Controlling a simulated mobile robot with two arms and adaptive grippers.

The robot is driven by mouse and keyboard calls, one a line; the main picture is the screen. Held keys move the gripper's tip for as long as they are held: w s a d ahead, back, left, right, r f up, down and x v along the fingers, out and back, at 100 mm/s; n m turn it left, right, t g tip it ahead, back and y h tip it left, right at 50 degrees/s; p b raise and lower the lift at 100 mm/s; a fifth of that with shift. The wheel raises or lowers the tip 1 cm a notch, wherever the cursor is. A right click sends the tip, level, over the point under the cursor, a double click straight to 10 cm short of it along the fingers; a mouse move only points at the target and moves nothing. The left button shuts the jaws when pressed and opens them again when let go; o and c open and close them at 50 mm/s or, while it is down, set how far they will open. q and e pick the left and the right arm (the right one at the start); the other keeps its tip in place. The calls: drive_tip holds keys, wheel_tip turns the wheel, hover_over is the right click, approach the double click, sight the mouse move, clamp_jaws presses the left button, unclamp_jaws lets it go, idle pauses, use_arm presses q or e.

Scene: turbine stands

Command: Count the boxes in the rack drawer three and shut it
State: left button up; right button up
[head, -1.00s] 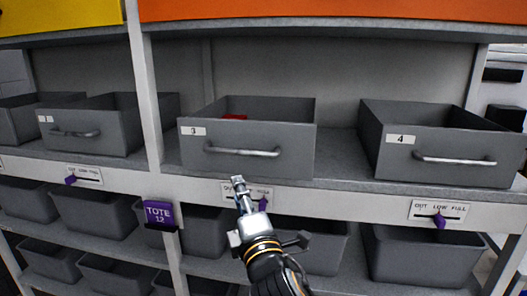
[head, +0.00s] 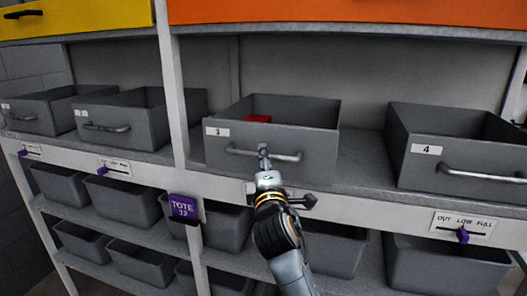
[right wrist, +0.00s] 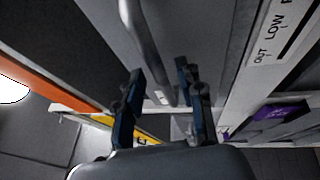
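Drawer 3 (head: 222,152) is a grey open-topped bin with a "3" label and a metal bar handle (head: 240,152). It stands on the rack's upper shelf, its open top showing. A red box (head: 258,118) shows inside; the front wall hides most of the drawer floor, so I cannot tell how many boxes are there. My right gripper (head: 264,152) is at the middle of the handle. In the right wrist view its fingers (right wrist: 160,75) are apart, with the handle (right wrist: 140,40) running down between or just above them; I cannot tell whether they touch. My left gripper is not in view.
Drawer 4 (head: 408,165) stands to the right, other grey drawers (head: 145,126) to the left. Below are the shelf edge with purple-knobbed OUT/LOW/FULL sliders (head: 463,234), a purple TOTE 12 tag (head: 184,209) and grey totes (head: 440,262). A post (head: 172,90) stands left of drawer 3.

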drive_tip(key=shift+x, duration=0.95)
clamp_jaws()
